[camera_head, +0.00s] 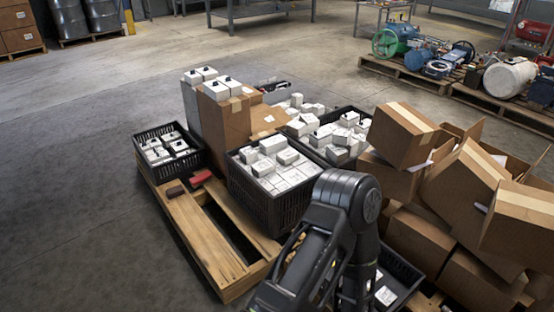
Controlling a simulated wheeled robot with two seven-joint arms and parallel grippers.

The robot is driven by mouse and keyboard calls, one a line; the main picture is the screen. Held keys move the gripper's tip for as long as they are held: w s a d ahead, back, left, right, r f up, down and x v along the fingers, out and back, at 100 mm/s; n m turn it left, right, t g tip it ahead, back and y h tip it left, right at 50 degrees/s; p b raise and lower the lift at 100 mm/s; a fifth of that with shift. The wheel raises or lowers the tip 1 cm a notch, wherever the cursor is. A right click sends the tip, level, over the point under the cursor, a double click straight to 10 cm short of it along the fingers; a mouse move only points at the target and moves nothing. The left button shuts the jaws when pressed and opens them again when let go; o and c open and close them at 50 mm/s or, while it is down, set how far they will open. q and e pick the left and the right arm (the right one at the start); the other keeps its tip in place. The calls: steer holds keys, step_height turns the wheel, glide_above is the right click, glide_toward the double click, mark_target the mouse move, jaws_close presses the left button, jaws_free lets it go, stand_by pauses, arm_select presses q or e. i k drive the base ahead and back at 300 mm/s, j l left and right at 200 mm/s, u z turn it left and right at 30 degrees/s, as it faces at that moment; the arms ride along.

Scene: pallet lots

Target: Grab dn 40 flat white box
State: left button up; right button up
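Several white boxes with small markings fill a black crate (262,207) in the middle of a wooden pallet (207,240). More white boxes (342,130) sit in crates behind it to the right. White boxes with black tops (206,74) stand on a tall cardboard box. The labels are too small to read, so I cannot tell which box is DN 40. One of my dark arms rises at the bottom centre, covering the right front of the pallet. Neither of my grippers can be made out.
A smaller black crate (166,170) holds white boxes with dark parts at the left. A dark red item (201,178) lies on the pallet. Stacked cardboard boxes (471,187) crowd the right. The floor at the left is clear.

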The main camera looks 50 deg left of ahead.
mark_target(286, 157)
steer(key=u, duration=1.25)
steer(key=i+j+u, duration=0.15)
steer(key=u, duration=0.15)
steer(key=i+j, duration=0.75)
steer(key=i, duration=0.2)
